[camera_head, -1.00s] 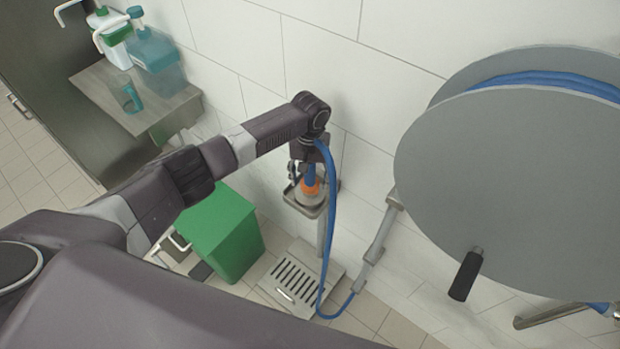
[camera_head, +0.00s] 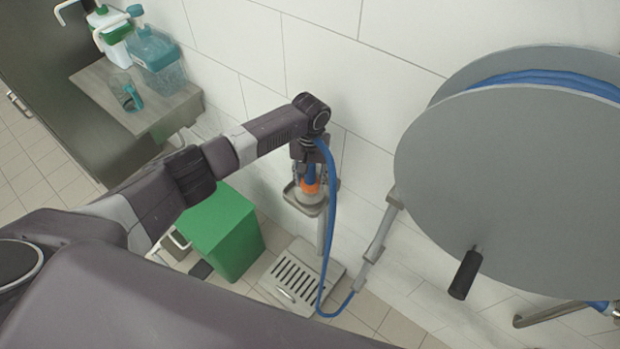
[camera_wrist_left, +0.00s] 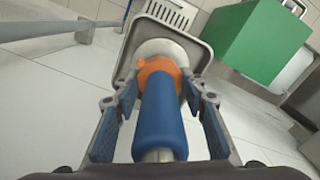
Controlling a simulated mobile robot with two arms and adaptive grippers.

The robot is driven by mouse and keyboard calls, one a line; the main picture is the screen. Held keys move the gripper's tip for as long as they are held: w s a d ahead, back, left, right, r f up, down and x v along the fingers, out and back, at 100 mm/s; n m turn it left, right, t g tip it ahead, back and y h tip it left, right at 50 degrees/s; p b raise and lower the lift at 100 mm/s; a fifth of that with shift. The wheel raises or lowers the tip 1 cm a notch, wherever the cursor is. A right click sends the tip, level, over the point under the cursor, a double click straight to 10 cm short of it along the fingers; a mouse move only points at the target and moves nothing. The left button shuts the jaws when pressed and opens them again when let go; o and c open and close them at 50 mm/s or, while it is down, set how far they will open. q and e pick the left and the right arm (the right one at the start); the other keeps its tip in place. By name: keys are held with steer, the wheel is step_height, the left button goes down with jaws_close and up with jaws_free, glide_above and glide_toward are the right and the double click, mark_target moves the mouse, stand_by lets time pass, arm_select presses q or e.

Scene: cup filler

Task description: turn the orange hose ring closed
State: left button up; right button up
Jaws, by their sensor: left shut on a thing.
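The orange hose ring (camera_wrist_left: 158,72) sits at the lower end of the blue hose nozzle (camera_wrist_left: 160,115); it also shows in the head view (camera_head: 311,188). My left gripper (camera_wrist_left: 160,80) points down over the nozzle, with one finger on each side and its fingertips shut on the orange ring. A small orange tab sticks out on the ring's left in the wrist view. Below the ring is a pale round piece (camera_wrist_left: 178,50) on a small metal tray (camera_wrist_left: 205,57). The fingers partly hide the ring in the head view. My right gripper is not in view.
A large grey hose reel (camera_head: 500,190) with a black handle fills the right. The blue hose (camera_head: 333,230) loops down beside my wrist. A green bin (camera_head: 222,230) and a floor grate (camera_head: 295,283) are below. Bottles stand on a shelf (camera_head: 150,115) at the upper left.

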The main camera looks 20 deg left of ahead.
arm_select(q)
steer(key=m, duration=0.5)
steer(key=shift+p, duration=0.3)
stand_by(1.0)
steer(key=o, duration=1.2)
steer(key=shift+c, duration=0.2)
step_height(320, 180, up, 12)
steer(key=shift+r, duration=0.1)
